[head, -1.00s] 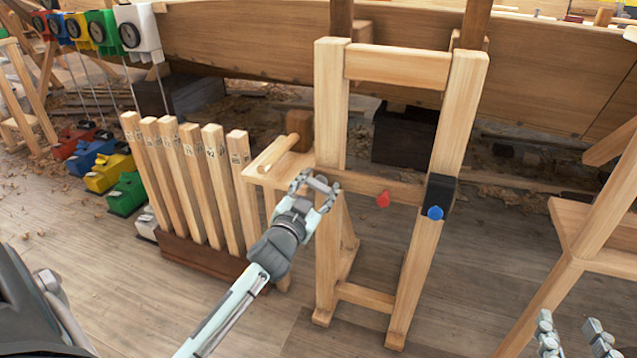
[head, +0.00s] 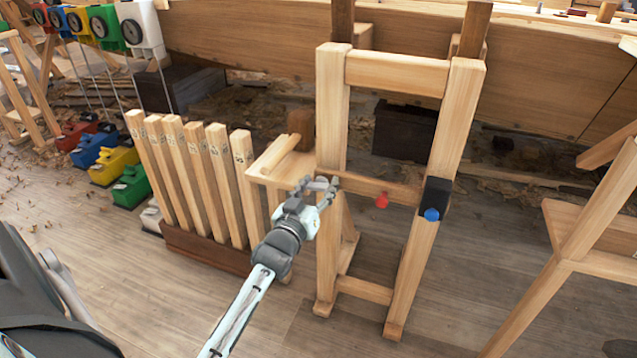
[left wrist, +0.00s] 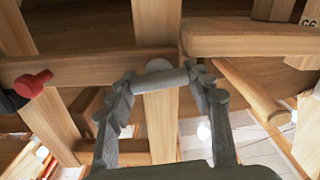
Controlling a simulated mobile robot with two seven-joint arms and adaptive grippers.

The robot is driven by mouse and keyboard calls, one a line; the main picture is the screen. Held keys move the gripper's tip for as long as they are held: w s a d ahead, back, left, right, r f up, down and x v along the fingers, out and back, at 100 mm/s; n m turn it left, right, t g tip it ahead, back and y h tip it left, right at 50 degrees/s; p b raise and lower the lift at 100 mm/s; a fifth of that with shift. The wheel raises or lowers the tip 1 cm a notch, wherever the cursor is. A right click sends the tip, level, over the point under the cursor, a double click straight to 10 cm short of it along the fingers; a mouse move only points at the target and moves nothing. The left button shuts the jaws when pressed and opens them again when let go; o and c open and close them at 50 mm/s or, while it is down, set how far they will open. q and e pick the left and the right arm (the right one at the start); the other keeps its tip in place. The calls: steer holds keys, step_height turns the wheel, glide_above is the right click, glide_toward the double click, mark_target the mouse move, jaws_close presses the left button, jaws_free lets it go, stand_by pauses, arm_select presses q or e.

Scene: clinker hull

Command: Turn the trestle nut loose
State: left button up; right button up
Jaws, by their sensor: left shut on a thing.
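The wooden trestle (head: 332,110) stands upright in the middle of the head view, with two posts and crossbars. The trestle nut, a grey bar with a round hub (left wrist: 158,78), sits at the post and crossbar in the left wrist view. My left gripper (head: 319,185) is at the trestle's left post, its fingers shut on the ends of the bar. In the left wrist view, the gripper (left wrist: 160,85) has one finger at each end of the bar. In the head view, the fingers mostly hide the nut.
A red knob (head: 382,200) and a black block (head: 435,197) with a blue knob (head: 431,215) are on the trestle. Numbered wooden staves (head: 190,180) stand in a rack at left. Another wooden stand (head: 590,240) is at right. Floor in front is clear.

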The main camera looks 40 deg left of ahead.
stand_by(0.4)
arm_select(q)
steer(key=o, duration=1.2)
steer(key=shift+c, duration=0.2)
steer(key=v, duration=1.2)
